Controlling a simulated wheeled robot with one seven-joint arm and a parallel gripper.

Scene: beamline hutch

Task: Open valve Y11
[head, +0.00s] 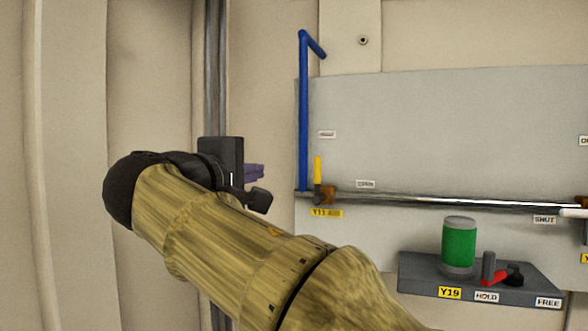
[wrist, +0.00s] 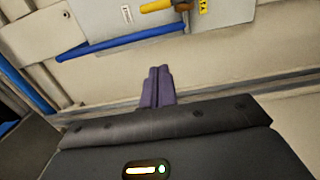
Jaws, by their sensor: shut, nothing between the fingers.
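Valve Y11 is on the grey panel in the head view. Its yellow lever (head: 318,170) points straight up from a brass body (head: 327,194), above the yellow Y11 tag (head: 327,213). One small white label (head: 326,134) sits above the lever and another (head: 366,184) to its right; their print is blurred. My gripper (head: 256,171) is left of the valve, apart from it, with purple fingers shut and empty. In the wrist view the closed fingers (wrist: 156,86) point toward the panel, and the yellow lever (wrist: 158,5) shows at the top edge.
A blue pipe (head: 304,110) rises beside the lever, between it and my gripper in the head view. A steel pipe (head: 450,203) runs right from the valve. A dark shelf (head: 415,274) below right carries a green cylinder (head: 459,246) and a red lever (head: 495,278), tagged Y19.

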